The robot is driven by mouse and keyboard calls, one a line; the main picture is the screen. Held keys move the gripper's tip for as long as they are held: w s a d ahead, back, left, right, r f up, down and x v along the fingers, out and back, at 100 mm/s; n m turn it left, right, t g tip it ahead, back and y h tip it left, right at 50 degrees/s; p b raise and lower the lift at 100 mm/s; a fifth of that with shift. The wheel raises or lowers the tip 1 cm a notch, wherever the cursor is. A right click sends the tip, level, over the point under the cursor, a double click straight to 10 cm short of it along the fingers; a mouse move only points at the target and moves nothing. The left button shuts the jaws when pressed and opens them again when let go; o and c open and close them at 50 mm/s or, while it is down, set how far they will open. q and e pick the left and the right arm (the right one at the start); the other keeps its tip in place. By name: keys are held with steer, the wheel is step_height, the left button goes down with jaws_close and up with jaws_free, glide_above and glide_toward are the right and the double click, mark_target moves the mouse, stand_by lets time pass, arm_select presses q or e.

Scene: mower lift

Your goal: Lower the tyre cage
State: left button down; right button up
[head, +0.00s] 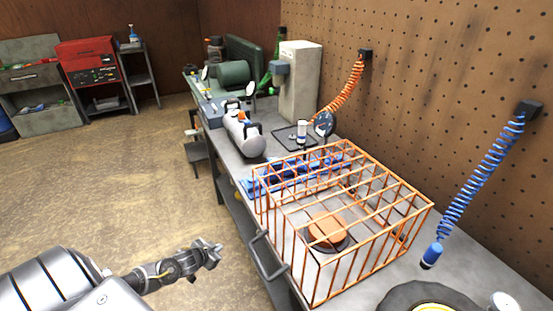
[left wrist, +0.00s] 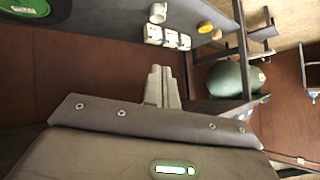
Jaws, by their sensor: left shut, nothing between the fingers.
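The orange tyre cage (head: 372,172) of open bars stands over the grey workbench at the lower right of the head view. An orange-brown block on a dark round base (head: 328,230) shows through its bars. I cannot tell whether its lower edge touches the bench top. A grey bar handle (head: 268,262) juts out at the cage's left side, by the bench edge. My left gripper (head: 216,252) is shut and empty, left of the handle and apart from it, over the floor. Its closed fingers (left wrist: 161,78) also show in the left wrist view. My right gripper is out of view.
The workbench holds a silver tank (head: 243,134) and blue items (head: 290,174) behind the cage. A coiled blue hose (head: 482,175) hangs at the right, and an orange one (head: 345,92) farther back. The floor (head: 110,175) left of the bench is clear.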

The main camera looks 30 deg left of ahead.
arm_select(q)
steer(key=w+d+r+m+t+h+p, duration=0.15)
steer(key=w+r, duration=0.25)
steer(key=r, duration=1)
steer(key=w+d+r+t+h+p, duration=0.2)
steer(key=w+r, duration=0.2)
steer(key=r, duration=1.1)
steer(key=s+d+r+m+g+h+p, duration=0.1)
steer(key=s+d+r+h+p, duration=0.15)
steer(key=s+d+r, duration=0.5)
steer(key=s+d+r+m+g+h+p, duration=0.1)
steer(key=s+d+r+m+h+p, duration=0.15)
steer(key=d+r, duration=0.9)
steer(key=n+p, duration=0.1)
steer(key=p, duration=0.3)
glide_above(277, 190)
step_height(277, 190, down, 3)
steer(key=shift+w, duration=0.1)
steer(key=shift+s+f, duration=0.2)
steer(key=shift+f, duration=0.4)
steer(key=shift+w, duration=0.1)
